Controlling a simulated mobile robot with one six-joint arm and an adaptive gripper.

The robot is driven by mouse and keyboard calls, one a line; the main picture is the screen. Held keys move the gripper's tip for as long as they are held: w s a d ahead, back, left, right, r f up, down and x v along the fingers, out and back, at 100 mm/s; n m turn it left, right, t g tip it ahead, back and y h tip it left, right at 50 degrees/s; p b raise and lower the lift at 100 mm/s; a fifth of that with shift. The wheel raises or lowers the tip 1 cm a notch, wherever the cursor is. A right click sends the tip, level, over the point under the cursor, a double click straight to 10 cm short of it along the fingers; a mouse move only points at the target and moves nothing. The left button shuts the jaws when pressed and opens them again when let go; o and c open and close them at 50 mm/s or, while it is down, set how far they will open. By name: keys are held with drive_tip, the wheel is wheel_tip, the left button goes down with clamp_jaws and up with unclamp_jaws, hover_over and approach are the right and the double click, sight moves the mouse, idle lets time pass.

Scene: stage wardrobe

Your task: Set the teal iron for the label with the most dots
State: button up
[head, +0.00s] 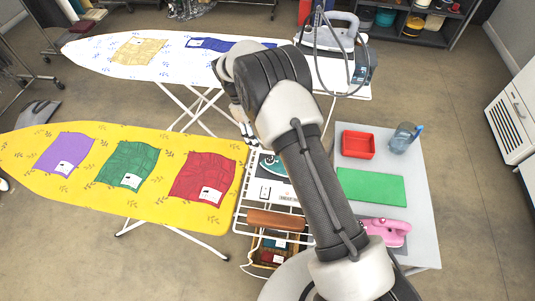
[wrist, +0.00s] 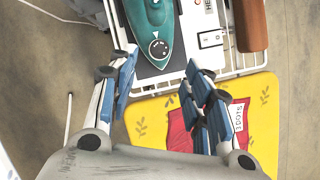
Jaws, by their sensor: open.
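The teal iron (wrist: 150,18) lies on a dark pad on a white wire rack, its round white-faced dial (wrist: 158,48) towards my gripper; the dial's setting is too small to read. In the head view the iron (head: 271,165) is partly behind my arm. My gripper (wrist: 160,75) is open and empty, its fingers either side of and short of the dial end. The yellow ironing board (head: 105,198) bears purple (head: 63,152), green (head: 127,164) and red (head: 203,178) cloths, each with a white label. The red cloth's label (wrist: 238,115) carries print I cannot read surely.
A white switch (wrist: 210,39) and a brown handle (wrist: 252,25) are beside the iron. A grey table (head: 420,225) holds a red tray (head: 358,145), green mat (head: 371,187) and pink iron (head: 388,232). A white board (head: 88,50) with another iron (head: 330,33) stands behind.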

drive_tip(key=b+x, duration=0.1)
drive_tip(key=x, duration=0.7)
drive_tip(key=shift+f, duration=0.1)
drive_tip(key=c, duration=1.1)
